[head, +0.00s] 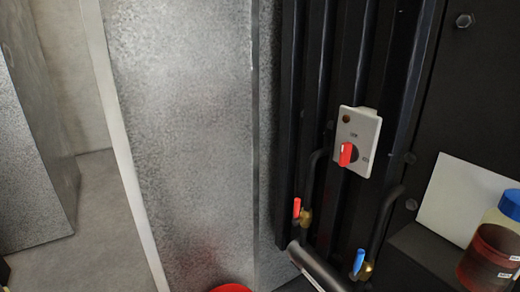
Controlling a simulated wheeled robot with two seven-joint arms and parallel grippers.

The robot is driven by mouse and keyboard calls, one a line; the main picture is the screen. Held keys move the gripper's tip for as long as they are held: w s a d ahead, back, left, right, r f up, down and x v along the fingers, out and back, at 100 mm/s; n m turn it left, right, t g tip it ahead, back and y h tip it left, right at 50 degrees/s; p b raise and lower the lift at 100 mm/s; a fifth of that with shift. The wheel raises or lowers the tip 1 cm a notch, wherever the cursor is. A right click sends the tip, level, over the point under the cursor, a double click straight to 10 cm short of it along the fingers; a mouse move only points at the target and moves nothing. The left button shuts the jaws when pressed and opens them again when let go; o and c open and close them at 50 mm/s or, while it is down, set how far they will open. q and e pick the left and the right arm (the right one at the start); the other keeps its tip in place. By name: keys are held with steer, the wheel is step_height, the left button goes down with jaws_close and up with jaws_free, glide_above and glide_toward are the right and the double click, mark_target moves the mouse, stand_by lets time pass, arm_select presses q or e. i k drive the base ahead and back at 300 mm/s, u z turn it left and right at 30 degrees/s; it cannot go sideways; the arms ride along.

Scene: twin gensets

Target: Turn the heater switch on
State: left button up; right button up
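The heater switch is a red knob (346,154) on a light grey switch box (368,131). The box is fixed to a dark ribbed panel, right of centre in the head view. The red knob stands roughly upright, tilted slightly. Small marks beside it are too small to read clearly. A dark amber round lamp (346,119) sits at the box's upper left and looks unlit. Neither of my grippers is in view.
Below the box, dark pipes carry a red-handled valve (297,208) and a blue-handled valve (359,262). A shelf at right holds a white card (465,199), a blue-capped bottle (510,205) and a dark red container (488,258). A grey metal panel (185,130) stands left.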

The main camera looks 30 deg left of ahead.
mark_target(349, 154)
steer(key=u, duration=0.35)
steer(key=k, duration=1)
steer(key=u, duration=1.75)
steer(key=i, duration=1.1)
steer(key=z, duration=0.5)
steer(key=i, duration=1)
steer(key=z, duration=1.1)
